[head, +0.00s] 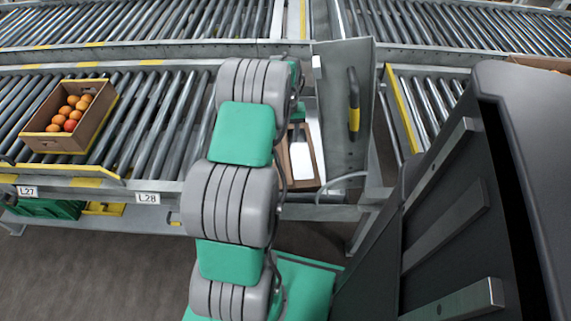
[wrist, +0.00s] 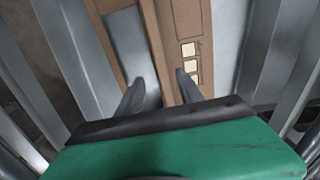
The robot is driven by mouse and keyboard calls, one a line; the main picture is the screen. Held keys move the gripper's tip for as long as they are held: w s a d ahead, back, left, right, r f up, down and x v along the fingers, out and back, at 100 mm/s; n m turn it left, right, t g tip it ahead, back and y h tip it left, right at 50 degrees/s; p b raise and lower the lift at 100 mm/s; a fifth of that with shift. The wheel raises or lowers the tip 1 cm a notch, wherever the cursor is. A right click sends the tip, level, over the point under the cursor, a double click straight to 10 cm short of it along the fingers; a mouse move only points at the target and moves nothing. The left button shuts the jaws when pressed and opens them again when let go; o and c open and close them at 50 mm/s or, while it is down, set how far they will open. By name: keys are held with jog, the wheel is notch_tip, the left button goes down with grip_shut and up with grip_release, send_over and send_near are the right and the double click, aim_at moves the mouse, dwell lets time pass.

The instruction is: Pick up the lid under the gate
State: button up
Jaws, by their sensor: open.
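The gate (head: 341,120) is a raised grey panel with a black and yellow handle, standing up at a gap in the roller conveyor. Below and left of it, a brown cardboard piece with a pale area, which looks like the lid (head: 301,178), lies in the gap, partly hidden by my arm. In the wrist view brown cardboard (wrist: 182,22) with small pale labels and a grey strip runs beneath my gripper (wrist: 160,84). The gripper is open, its fingers apart on either side of a brown strip. I cannot tell whether they touch it.
A cardboard box (head: 98,132) of orange-red tomatoes sits on the left rollers. Roller conveyor (head: 405,85) continues right of the gate. Metal frame parts (wrist: 275,50) stand close on both sides in the wrist view. A green crate (head: 48,208) is below the conveyor.

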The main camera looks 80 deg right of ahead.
aim_at(286, 149)
jog(key=f, duration=0.2)
jog(key=f+b, duration=0.1)
jog(key=f, duration=0.1)
jog(key=f+b, duration=0.1)
jog(key=f, duration=0.2)
jog(key=shift+w+d, duration=0.15)
jog(key=shift+w, duration=0.1)
jog(key=shift+r, duration=0.1)
grip_shut()
